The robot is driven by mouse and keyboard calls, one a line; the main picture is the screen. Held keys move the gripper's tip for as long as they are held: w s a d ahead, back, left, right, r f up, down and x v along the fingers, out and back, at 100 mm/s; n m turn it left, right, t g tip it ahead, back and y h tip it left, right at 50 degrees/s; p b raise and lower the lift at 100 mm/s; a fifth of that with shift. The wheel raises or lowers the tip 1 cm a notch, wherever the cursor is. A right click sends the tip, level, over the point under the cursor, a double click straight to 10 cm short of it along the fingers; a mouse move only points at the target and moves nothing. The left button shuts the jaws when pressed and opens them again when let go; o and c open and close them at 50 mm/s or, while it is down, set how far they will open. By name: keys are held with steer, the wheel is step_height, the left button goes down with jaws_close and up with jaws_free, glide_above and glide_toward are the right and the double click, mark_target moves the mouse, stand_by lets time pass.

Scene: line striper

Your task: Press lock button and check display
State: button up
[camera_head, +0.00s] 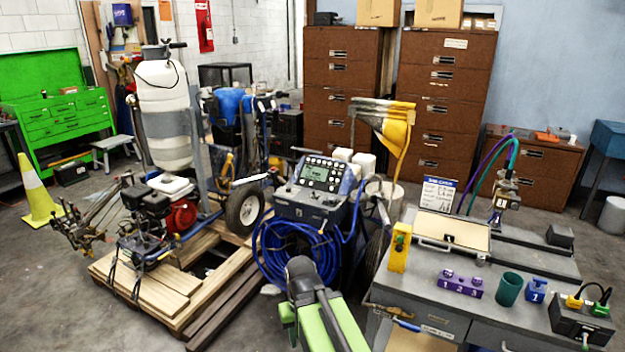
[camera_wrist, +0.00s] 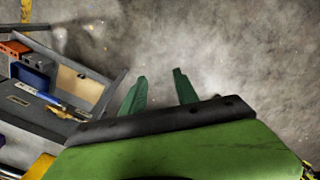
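The line striper's control console (camera_head: 317,178) stands near the middle of the head view, facing me. It has a panel with a small grey display (camera_head: 320,174) and several round buttons around it. The display's text is too small to read, and I cannot tell which button is the lock button. My gripper (camera_wrist: 159,74) shows in the wrist view with two green fingers apart and nothing between them. Bare concrete floor lies behind the fingers. In the head view my green arm rises from the bottom edge, below the console; the fingertips cannot be made out there.
A blue hose coil (camera_head: 297,255) hangs below the console. A wooden pallet (camera_head: 190,285) with machinery is to the left. A grey workbench (camera_head: 480,305) with small items stands right. An open grey drawer (camera_wrist: 88,88) holding tools is left in the wrist view.

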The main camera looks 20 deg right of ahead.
jaws_close()
stand_by(1.6)
